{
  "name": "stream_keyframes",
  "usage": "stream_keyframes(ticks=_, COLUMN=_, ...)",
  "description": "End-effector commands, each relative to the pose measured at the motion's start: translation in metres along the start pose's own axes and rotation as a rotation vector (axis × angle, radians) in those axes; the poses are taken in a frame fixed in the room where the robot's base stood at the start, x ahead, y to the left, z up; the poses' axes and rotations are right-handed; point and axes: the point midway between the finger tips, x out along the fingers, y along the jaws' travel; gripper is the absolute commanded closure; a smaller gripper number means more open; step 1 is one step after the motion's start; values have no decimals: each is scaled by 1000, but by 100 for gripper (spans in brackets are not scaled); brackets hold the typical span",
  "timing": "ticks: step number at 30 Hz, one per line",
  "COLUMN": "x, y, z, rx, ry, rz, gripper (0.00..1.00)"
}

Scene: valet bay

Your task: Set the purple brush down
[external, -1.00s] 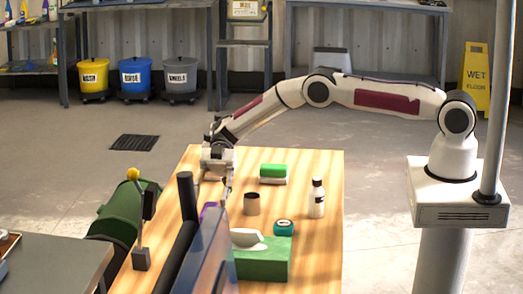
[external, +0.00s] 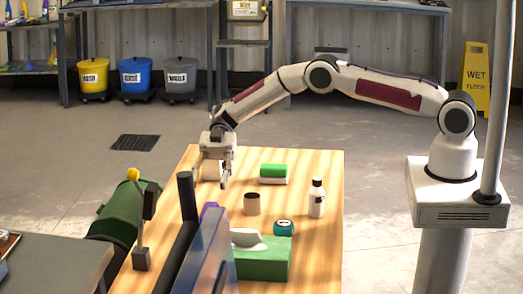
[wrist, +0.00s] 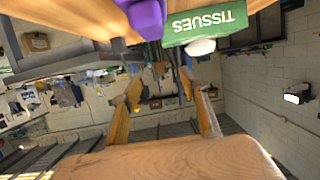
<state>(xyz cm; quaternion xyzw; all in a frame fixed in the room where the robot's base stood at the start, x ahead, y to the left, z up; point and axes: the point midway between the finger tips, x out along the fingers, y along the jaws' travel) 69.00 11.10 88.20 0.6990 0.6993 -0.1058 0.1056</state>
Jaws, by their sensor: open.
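The purple brush (external: 209,209) shows in the external view as a small purple patch at the left of the wooden table (external: 305,165). The dark panel in front hides most of it. In the wrist view the purple brush (wrist: 148,18) is at the top centre, beside the green tissue box (wrist: 213,22). My gripper (external: 212,183) is above the table's far left part, higher than the brush and apart from it. In the wrist view my gripper (wrist: 159,82) has its two fingers spread with nothing visible held between them.
A brown cup (external: 251,204), a white bottle (external: 317,200), a green-and-white block (external: 273,174) and a teal round item (external: 284,227) stand on the table. The tissue box (external: 262,260) is near the front. The dark panel (external: 205,255) and a yellow-topped post (external: 138,220) crowd the left side.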

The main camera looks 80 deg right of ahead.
Motion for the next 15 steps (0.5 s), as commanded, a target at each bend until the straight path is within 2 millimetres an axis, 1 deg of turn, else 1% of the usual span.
stream_keyframes(ticks=11, x=0, y=1, z=-1, rx=-1, ry=0, rz=2, gripper=56)
stream_keyframes(ticks=15, x=-1, y=6, z=-9, rx=-13, ry=0, rz=25, gripper=56)
